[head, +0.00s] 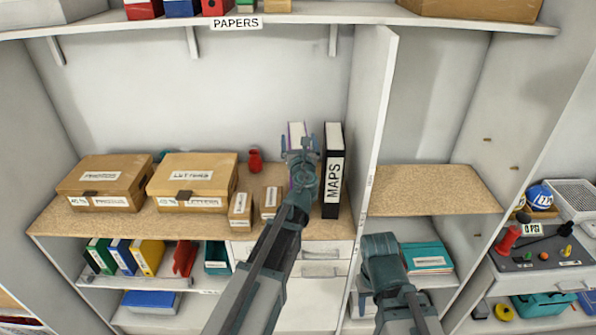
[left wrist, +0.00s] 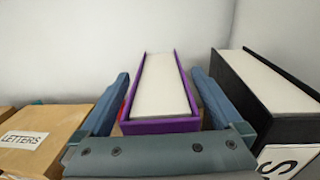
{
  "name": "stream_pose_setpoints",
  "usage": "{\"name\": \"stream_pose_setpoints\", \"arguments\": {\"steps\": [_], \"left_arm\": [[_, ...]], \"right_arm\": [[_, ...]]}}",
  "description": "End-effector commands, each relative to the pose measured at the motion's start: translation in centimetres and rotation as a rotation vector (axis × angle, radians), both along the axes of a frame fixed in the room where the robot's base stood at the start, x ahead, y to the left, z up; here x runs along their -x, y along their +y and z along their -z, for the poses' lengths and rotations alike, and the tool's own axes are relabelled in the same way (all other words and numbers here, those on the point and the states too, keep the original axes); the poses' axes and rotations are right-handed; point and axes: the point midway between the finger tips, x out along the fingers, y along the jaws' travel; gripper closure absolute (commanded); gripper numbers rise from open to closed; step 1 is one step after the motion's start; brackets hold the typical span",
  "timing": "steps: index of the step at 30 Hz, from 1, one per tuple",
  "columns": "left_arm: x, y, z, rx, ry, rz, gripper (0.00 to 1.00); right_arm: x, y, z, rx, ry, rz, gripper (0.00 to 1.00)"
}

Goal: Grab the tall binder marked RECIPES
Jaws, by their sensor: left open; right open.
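A tall purple binder (head: 297,131) with white pages stands upright on the wooden shelf top, left of a black binder marked MAPS (head: 334,172). My left gripper (head: 300,145) is in front of the purple binder and hides most of it, so its spine label cannot be read. In the left wrist view the purple binder (left wrist: 160,90) lies between the two open fingers, with a gap on each side. The black binder (left wrist: 268,95) is just right of the right finger. My right gripper (head: 379,247) is low, in front of the right-hand compartment, and open. I see no RECIPES label.
Two cardboard boxes (head: 194,175) (head: 103,181), small card boxes (head: 270,200) and a red vase (head: 255,160) stand to the left. A tall white divider panel (head: 375,110) is close right of the MAPS binder. The wooden shelf (head: 435,188) beyond it is empty.

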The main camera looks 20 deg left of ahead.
Motion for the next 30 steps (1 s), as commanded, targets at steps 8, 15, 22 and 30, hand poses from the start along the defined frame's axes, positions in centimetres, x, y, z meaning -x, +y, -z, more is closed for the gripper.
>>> {"name": "stream_pose_setpoints", "arguments": {"steps": [8,15,22,30], "left_arm": [[-1.18,0.44,0.03,0.0,0.0,0.0,0.0],[-1.16,0.41,0.03,0.0,0.0,0.0,0.36],[-1.16,0.41,0.03,0.0,0.0,0.0,0.77],[-1.15,0.41,0.03,0.001,0.0,0.0,1.0]], "right_arm": [[0.0,0.0,0.03,0.0,0.0,0.0,0.5],[0.0,0.0,0.03,0.0,0.0,0.0,0.5],[0.0,0.0,0.03,0.0,0.0,0.0,0.5],[0.0,0.0,0.03,0.0,0.0,0.0,0.5]]}}
